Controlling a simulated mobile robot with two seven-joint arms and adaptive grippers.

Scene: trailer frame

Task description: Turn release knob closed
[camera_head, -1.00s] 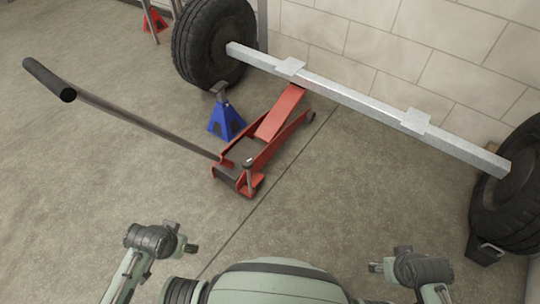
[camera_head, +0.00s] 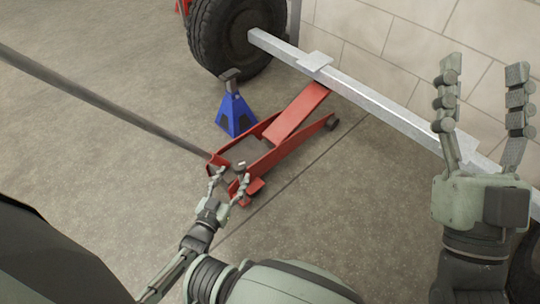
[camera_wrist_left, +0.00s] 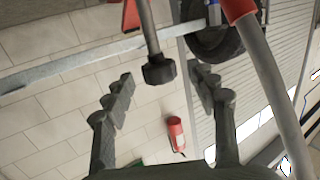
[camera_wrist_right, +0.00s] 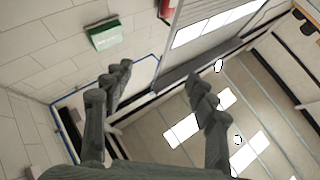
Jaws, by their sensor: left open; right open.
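The red floor jack (camera_head: 292,125) stands on the floor with its long handle (camera_head: 110,105) slanting up to the left. My left gripper (camera_head: 229,176) is open at the jack's near end, by the base of the handle. In the left wrist view a dark knob (camera_wrist_left: 159,70) on a grey shaft, apparently the release knob, lies between its spread fingers, with a gap on both sides. I cannot tell the knob's turn angle. My right gripper (camera_head: 485,68) is raised at the right, open and empty, fingers upward.
A blue jack stand (camera_head: 235,112) stands left of the jack. A grey axle beam (camera_head: 365,92) runs above the jack's far end from a tyre (camera_head: 237,38). The block wall (camera_head: 400,35) is behind. Floor at the left is clear beneath the handle.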

